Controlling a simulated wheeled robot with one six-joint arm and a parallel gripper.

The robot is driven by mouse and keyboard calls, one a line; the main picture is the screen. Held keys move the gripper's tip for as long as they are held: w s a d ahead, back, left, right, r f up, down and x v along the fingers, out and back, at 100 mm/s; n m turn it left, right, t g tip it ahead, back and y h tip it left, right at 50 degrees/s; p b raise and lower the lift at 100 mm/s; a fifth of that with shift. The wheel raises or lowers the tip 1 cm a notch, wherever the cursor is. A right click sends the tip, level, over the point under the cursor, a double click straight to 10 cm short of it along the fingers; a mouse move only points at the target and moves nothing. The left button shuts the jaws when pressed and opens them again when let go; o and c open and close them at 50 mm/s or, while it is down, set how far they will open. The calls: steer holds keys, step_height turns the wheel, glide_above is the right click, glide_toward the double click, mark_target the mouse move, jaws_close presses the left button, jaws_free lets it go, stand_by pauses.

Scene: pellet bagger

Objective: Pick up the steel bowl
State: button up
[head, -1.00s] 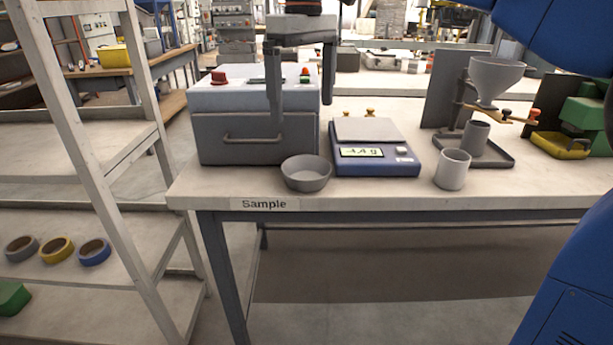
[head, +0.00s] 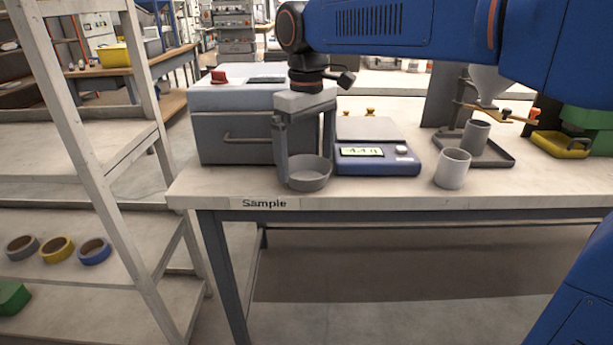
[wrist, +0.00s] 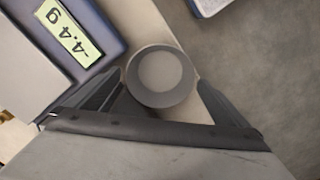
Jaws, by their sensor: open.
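The steel bowl (head: 309,178) is a round grey bowl standing upright on the bench near its front edge, above the "Sample" label. It also shows in the wrist view (wrist: 160,77), with its open top facing the camera. My gripper (head: 308,170) points down over the bowl with its jaws open. In the head view one finger is at the bowl's left side and the other is behind its right rim. In the wrist view the two fingers lie either side of the bowl. I cannot tell whether they touch it.
A blue scale (head: 376,158) stands close right of the bowl, its display (wrist: 75,40) reading -4.4 g in the wrist view. A grey box machine (head: 232,139) is behind left. A grey cup (head: 452,169) stands further right. A shelf rack (head: 75,130) is at left.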

steer(key=shift+f, duration=0.8)
steer(key=c, duration=1)
steer(key=shift+r, duration=0.1)
